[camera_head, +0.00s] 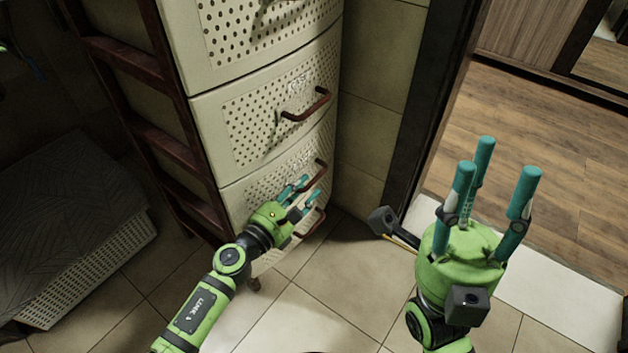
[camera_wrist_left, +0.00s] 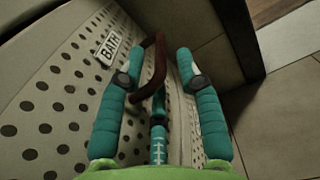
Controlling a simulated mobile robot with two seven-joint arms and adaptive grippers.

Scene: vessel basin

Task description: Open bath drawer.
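The bath drawer (camera_head: 258,192) is a cream, perforated drawer low in a tall chest, and its front looks flush with the others. Its "BATH" label (camera_wrist_left: 108,48) shows in the left wrist view. Its dark red bar handle (camera_head: 318,172) also shows in the left wrist view (camera_wrist_left: 159,62). My left gripper (camera_head: 303,188) is at this handle, fingers apart, with the handle between them in the left wrist view; I cannot tell whether they touch it. My right gripper (camera_head: 496,166) is open and empty, fingers pointing up, away from the chest at the right.
Other drawers sit above, one with a handle (camera_head: 306,106), and a lower handle (camera_head: 312,224) shows beneath my left gripper. A dark red wooden rack (camera_head: 165,143) stands left of the chest. A lidded basket (camera_head: 95,265) is at far left. Tiled floor (camera_head: 335,285) in front is clear.

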